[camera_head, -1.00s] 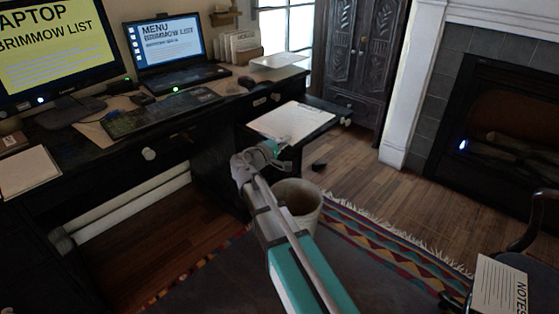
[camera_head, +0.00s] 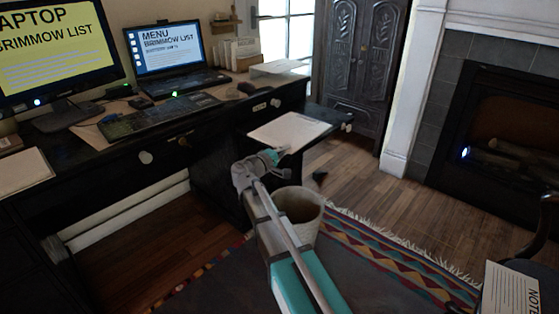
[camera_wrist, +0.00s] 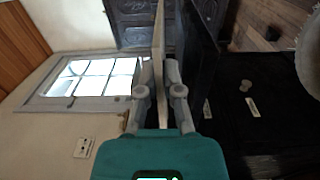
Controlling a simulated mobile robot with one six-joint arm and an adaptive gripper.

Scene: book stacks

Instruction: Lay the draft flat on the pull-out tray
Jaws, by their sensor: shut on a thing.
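The draft is a thin pale sheet (camera_head: 290,131) over the pull-out tray (camera_head: 322,112) at the right end of the desk. My gripper (camera_head: 277,156) is shut on its near edge. In the wrist view the draft (camera_wrist: 158,50) shows edge-on between my gripper's fingertips (camera_wrist: 160,94). The dark slab of the tray (camera_wrist: 200,50) runs close beside it there, nearly parallel. The draft looks close to level and covers much of the tray top. I cannot tell whether it touches the tray all along.
A pale bin (camera_head: 298,210) stands on the floor below the tray. The desk holds a monitor (camera_head: 55,50), a laptop (camera_head: 165,45) and a keyboard (camera_head: 160,115). A carved dark cabinet (camera_head: 362,65) stands behind the tray. A chair with notes (camera_head: 508,290) is at the lower right.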

